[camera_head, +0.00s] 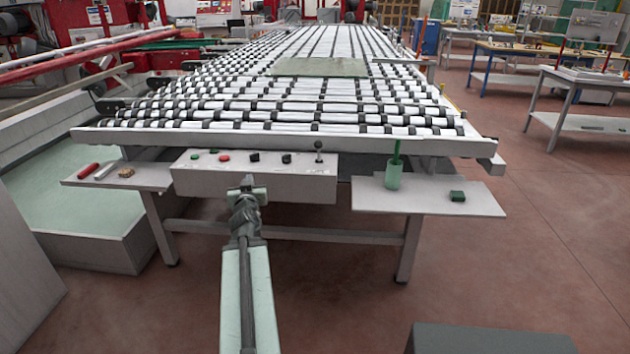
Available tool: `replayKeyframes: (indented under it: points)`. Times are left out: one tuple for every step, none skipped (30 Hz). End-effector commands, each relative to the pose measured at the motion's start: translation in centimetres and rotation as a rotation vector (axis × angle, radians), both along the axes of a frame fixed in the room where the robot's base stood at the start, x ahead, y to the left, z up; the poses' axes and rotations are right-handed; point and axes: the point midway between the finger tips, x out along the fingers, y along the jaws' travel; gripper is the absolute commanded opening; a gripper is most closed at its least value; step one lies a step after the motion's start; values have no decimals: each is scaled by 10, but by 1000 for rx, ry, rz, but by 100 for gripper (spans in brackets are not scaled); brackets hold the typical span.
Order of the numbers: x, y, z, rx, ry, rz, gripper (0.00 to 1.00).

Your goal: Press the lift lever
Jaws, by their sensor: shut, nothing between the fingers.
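A small upright lever (318,150) with a dark round knob stands at the right end of the grey control box (255,182), on the near edge of the roller table. The box's top also carries a green button (195,154), a red button (224,158) and dark switches (254,157). My gripper (247,184) is in front of the box, left of and below the lever and apart from it. Its fingers are shut and empty. Whether the fingertips touch the box front I cannot tell.
A left shelf (150,178) holds a red-handled tool (88,170) and small items. A right shelf (430,200) holds a green cup (394,176) with a rod and a dark green block (457,196). A glass sheet (320,68) lies on the rollers.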

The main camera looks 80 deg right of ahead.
Motion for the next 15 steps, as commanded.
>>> replayKeyframes:
  points:
    - [-55,-19,-20,-74,-22,-36,0]
    - [-82,-26,-18,-118,-36,-46,0]
    - [-116,-32,-16,-173,-47,-55,0]
    - [-138,-34,-15,-208,-53,-59,0]
    - [-158,-36,-14,-240,-56,-60,0]
    - [-181,-36,-13,-276,-58,-58,0]
    - [-196,-35,-12,-297,-60,-56,0]
    - [-209,-34,-12,-316,-59,-54,0]
    - [-222,-32,-11,-334,-59,-49,0]
    - [-230,-31,-10,-345,-58,-48,0]
    - [-235,-30,-9,-355,-59,-44,0]
    - [-241,-29,-8,-362,-59,-41,0]
    - [-243,-29,-7,-366,-59,-39,0]
    - [-244,-28,-6,-367,-58,-38,0]
    - [-244,-28,-5,-369,-58,-37,0]
